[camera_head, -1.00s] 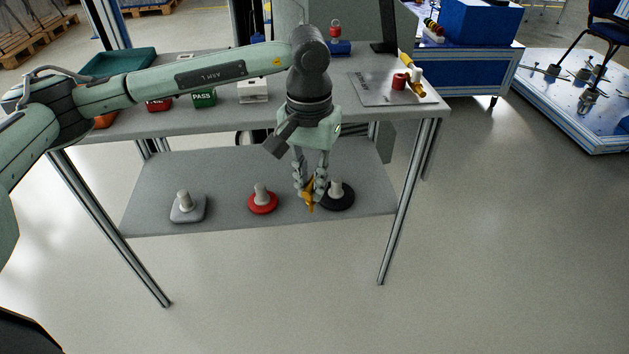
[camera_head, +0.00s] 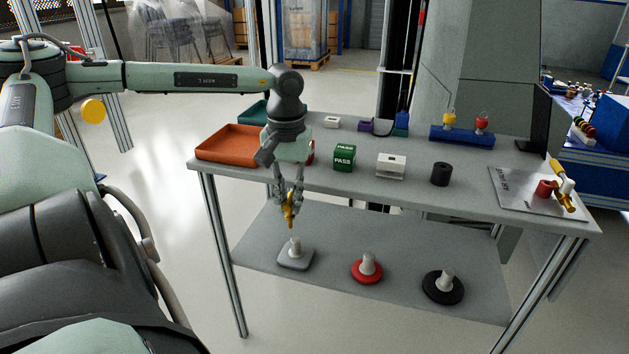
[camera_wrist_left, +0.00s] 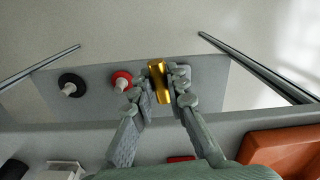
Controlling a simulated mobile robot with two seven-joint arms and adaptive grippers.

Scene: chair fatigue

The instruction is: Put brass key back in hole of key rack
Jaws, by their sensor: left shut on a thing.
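My left gripper (camera_head: 289,200) is shut on the brass key (camera_head: 290,214), which hangs downward from its fingers. In the head view it is in front of the table's front edge, over the left part of the lower shelf. The left wrist view also shows the key (camera_wrist_left: 158,80) between the fingertips (camera_wrist_left: 163,88). The key rack looks to be the blue block (camera_head: 447,135) at the back right of the tabletop, with a yellow-headed and a red-headed key standing in it. Its empty hole is too small to make out. My right gripper is not in view.
An orange tray (camera_head: 220,152) is at the table's left end. A green PASS block (camera_head: 344,157), white box (camera_head: 391,172) and black cylinder (camera_head: 441,174) line the front. A metal plate (camera_head: 512,196) lies at the right. Three weighted stands occupy the lower shelf (camera_head: 330,250).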

